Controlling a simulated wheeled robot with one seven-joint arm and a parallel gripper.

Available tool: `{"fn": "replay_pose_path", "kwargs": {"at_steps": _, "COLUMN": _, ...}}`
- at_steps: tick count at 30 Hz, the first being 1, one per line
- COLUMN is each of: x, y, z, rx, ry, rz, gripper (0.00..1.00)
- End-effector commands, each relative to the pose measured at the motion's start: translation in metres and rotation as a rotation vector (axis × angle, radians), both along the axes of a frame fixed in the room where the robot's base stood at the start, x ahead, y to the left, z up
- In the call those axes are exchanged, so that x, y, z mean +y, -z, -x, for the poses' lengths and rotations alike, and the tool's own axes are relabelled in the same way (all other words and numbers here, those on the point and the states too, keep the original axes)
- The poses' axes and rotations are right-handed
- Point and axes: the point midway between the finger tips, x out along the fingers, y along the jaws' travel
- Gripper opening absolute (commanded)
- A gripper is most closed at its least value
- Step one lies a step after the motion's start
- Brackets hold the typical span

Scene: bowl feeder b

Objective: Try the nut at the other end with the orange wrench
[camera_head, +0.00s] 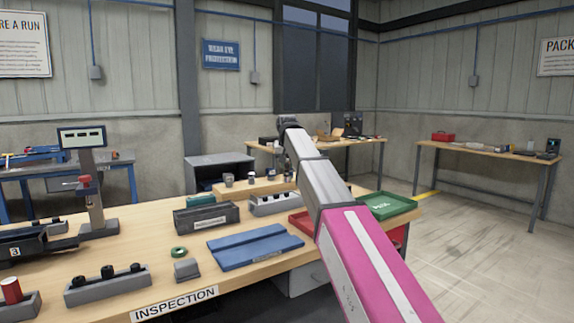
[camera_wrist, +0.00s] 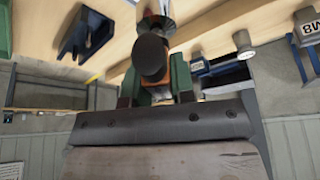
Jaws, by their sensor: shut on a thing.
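My gripper (camera_wrist: 156,88) shows in the wrist view, with green finger parts on both sides of a narrow orange piece (camera_wrist: 160,90). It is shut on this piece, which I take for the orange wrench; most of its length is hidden. A dark round-ended part (camera_wrist: 150,55) stands in front of it, with a shiny metal part beyond, at the top edge. I cannot tell whether these touch the wrench. I cannot make out a nut clearly in either view.
The inspection bench (camera_head: 258,268) holds a blue mat (camera_head: 255,247), grey holders, a green ring (camera_head: 179,253) and a green tray (camera_head: 387,205). A red tray is partly behind my arm. The wrist view shows a grey M8 block (camera_wrist: 308,25) and a dark blue holder (camera_wrist: 88,33).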

Motion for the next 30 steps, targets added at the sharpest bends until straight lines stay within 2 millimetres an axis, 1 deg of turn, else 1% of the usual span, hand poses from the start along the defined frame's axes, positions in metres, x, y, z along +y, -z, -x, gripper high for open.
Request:
{"fn": "replay_pose_path", "kwargs": {"at_steps": 8, "x": 0.000, "y": 0.010, "z": 0.000, "rx": 0.000, "ry": 0.000, "rz": 0.000, "gripper": 0.00}}
{"fn": "replay_pose_path", "kwargs": {"at_steps": 15, "x": 0.000, "y": 0.030, "z": 0.001, "rx": 0.001, "ry": 0.000, "rz": 0.000, "gripper": 0.00}}
{"fn": "replay_pose_path", "kwargs": {"at_steps": 21, "x": 0.000, "y": 0.042, "z": 0.000, "rx": 0.000, "ry": 0.000, "rz": 0.000, "gripper": 0.00}}
{"fn": "replay_pose_path", "kwargs": {"at_steps": 30, "x": 0.000, "y": 0.044, "z": 0.000, "rx": 0.000, "ry": 0.000, "rz": 0.000, "gripper": 0.00}}
